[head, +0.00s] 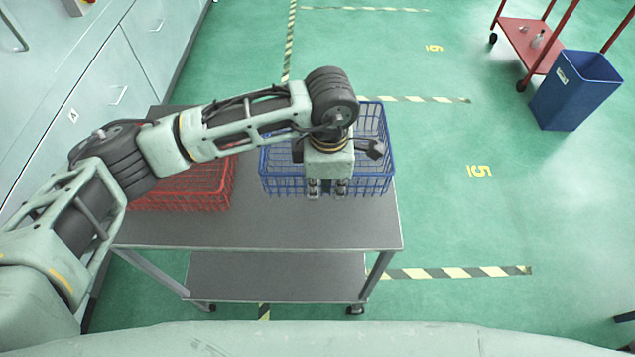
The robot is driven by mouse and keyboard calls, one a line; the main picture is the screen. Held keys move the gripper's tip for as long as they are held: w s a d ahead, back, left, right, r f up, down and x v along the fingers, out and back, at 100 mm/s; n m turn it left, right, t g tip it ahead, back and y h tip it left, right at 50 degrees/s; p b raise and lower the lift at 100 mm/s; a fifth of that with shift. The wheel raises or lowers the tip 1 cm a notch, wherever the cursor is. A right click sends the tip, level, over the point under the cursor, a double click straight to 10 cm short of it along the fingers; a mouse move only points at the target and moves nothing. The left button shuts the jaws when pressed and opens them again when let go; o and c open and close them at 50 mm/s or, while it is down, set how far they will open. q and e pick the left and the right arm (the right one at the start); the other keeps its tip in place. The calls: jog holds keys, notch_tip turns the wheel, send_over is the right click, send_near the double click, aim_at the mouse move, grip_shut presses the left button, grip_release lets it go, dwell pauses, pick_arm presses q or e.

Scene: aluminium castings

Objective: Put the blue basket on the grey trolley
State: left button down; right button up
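The blue wire basket (376,150) is on the right part of the grey trolley's top (270,228), close to its right edge. My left gripper (327,192) points down at the basket's near side. Its two fingers are apart, and I see nothing clamped between them. The gripper body and wrist hide the middle of the basket. Whether the fingers touch the near wires, I cannot tell. My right gripper is not in view.
A red wire basket (190,192) stands left of the blue one, partly behind my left arm. Light cabinets (110,75) line the left side. A blue bin (572,95) and a red trolley (527,45) stand at the far right. The trolley's front strip is clear.

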pick_arm(q)
jog(key=shift+w+a+f, duration=0.25)
jog(key=shift+w+f, duration=0.05)
jog(key=shift+w, duration=0.2)
jog(key=shift+w+a+f, duration=0.2)
jog(key=shift+w+f, duration=0.05)
jog(key=shift+w, duration=0.25)
jog(key=shift+w+f, duration=0.1)
jog(key=shift+f, duration=0.05)
notch_tip(320, 180, down, 4)
jog(key=shift+r+p, duration=0.15)
jog(key=shift+p, duration=1)
jog(key=shift+f, duration=0.25)
jog(key=c, duration=2)
grip_release()
jog(key=shift+a, duration=0.1)
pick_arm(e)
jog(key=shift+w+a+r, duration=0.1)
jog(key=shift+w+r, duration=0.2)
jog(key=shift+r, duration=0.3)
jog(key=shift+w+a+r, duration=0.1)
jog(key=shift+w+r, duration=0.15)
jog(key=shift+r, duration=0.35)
